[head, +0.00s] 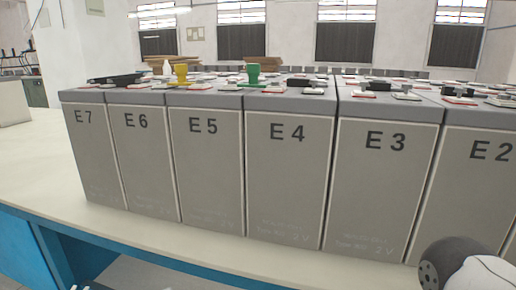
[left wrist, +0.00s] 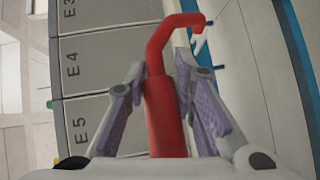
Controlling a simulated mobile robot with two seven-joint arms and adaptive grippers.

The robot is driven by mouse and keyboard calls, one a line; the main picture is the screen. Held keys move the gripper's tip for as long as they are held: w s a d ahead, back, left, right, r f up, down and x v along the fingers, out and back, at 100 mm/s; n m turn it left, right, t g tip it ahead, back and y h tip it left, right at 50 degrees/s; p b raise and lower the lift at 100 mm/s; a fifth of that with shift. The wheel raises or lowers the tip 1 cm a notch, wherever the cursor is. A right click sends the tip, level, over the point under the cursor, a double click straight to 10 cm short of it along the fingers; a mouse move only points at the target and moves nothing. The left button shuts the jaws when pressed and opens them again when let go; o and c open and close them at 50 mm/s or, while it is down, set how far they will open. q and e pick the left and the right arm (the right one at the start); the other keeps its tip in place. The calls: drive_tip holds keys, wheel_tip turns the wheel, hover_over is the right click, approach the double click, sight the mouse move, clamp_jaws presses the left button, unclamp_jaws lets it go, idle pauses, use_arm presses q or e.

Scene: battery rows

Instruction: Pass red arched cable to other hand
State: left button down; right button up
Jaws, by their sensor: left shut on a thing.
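The red arched cable (left wrist: 163,105) shows in the left wrist view as a thick red piece. It runs up between the fingers of my left gripper (left wrist: 160,72), and its far end bends over to the right into a hook. The left gripper is shut on it, with a finger on each side. The cable cannot be seen in the head view. My right gripper is not clearly visible in either view; only a rounded dark and white part of my arm shows at the head view's lower right.
A row of grey battery cells, including E4 (head: 288,185) and E5 (head: 207,170), stands on a pale bench (head: 40,180) with blue sides. A yellow plug (head: 181,73) and a green plug (head: 253,74) stand on top. The bench's front strip is clear.

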use_arm(q)
drive_tip(key=f, duration=0.1)
drive_tip(key=a+f, duration=0.2)
drive_tip(key=shift+s+a+f, duration=0.1)
drive_tip(key=shift+s+f, duration=0.2)
drive_tip(key=shift+f, duration=0.1)
drive_tip(key=shift+a, duration=0.15)
